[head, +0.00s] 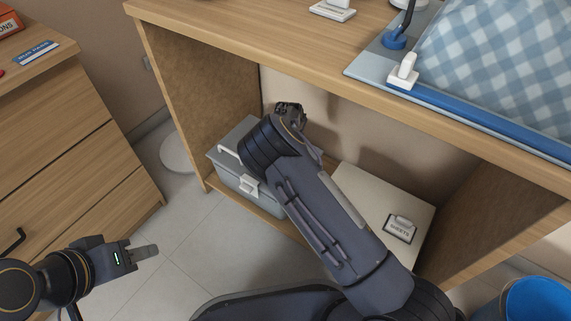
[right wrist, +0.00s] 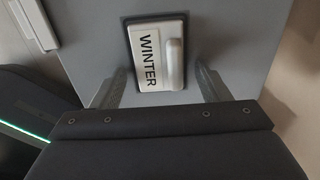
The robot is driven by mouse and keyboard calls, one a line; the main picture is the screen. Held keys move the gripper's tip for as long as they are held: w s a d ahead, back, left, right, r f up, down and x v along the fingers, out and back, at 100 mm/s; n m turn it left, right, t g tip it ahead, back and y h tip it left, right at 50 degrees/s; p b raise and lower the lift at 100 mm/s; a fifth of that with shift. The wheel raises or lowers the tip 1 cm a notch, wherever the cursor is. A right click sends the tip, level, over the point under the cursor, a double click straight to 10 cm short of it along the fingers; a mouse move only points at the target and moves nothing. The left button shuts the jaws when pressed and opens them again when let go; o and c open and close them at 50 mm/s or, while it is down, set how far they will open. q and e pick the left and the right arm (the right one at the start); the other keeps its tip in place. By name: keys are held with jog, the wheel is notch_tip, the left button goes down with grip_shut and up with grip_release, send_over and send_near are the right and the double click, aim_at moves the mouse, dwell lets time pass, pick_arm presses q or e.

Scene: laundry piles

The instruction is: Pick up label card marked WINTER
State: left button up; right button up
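The WINTER card (right wrist: 150,55) shows in the right wrist view. It is a white plate with black letters and a raised light grip bar, in a dark frame on a grey surface. My right gripper (right wrist: 162,87) is open; its fingertips lie to either side of the card's near end, and I cannot tell whether they touch anything. In the head view my right arm reaches into the shelf over a grey box (head: 239,180), and its gripper is mostly hidden. My left gripper (head: 145,252) is at lower left, away from the shelf, with nothing visible in it.
A cream box (head: 345,180) with a SHEETS card (head: 400,228) stands right of my arm in the shelf. The wooden table top (head: 230,25) is above. A drawer unit (head: 60,150) is at left, a blue bucket (head: 538,300) at lower right. Floor between is clear.

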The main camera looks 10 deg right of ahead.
jog(key=c, duration=0.9)
jog(key=shift+r, duration=0.1)
